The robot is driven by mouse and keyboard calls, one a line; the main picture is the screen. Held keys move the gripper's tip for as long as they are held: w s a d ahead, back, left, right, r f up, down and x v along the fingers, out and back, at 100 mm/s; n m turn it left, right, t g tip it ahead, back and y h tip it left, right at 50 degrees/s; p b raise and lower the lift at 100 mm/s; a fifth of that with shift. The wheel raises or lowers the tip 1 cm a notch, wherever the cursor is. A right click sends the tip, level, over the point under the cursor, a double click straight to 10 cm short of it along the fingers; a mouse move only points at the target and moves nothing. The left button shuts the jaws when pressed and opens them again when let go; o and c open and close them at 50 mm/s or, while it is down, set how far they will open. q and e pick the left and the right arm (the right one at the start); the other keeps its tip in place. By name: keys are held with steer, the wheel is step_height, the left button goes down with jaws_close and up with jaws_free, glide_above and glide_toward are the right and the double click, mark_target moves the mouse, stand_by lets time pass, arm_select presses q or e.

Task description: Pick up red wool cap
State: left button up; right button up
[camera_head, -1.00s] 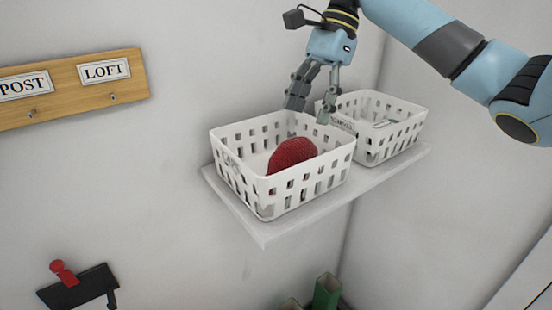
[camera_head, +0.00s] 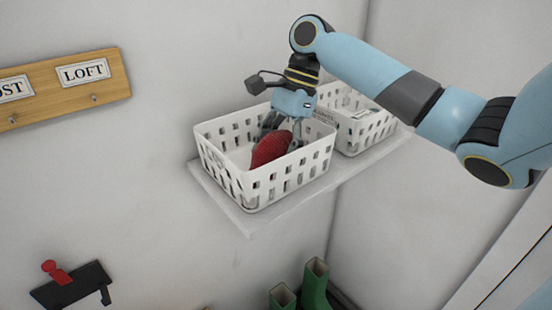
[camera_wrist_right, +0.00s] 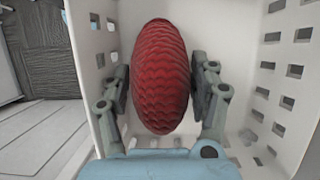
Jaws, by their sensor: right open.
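The red wool cap (camera_head: 270,149) is a ribbed, rounded red shape inside the front white basket (camera_head: 246,190) in the head view. My right gripper (camera_head: 283,135) is lowered into that basket at the cap, its fingers partly hidden by the cap and the basket wall. In the right wrist view the cap (camera_wrist_right: 161,75) stands upright between the two open fingers of my right gripper (camera_wrist_right: 161,95). The left finger looks very close to the cap's side. I cannot tell whether either finger touches it. My left gripper is not in view.
The basket stands on a white wall shelf (camera_head: 226,207). A second white basket (camera_head: 362,132) stands behind it on the right. A wooden hook board (camera_head: 60,85) and a black rack with a red knob (camera_head: 72,286) hang on the left wall. Green boots (camera_head: 315,285) stand below.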

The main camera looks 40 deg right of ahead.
steer(key=c, duration=0.9)
steer(key=shift+o, duration=0.2)
steer(key=shift+r, duration=0.1)
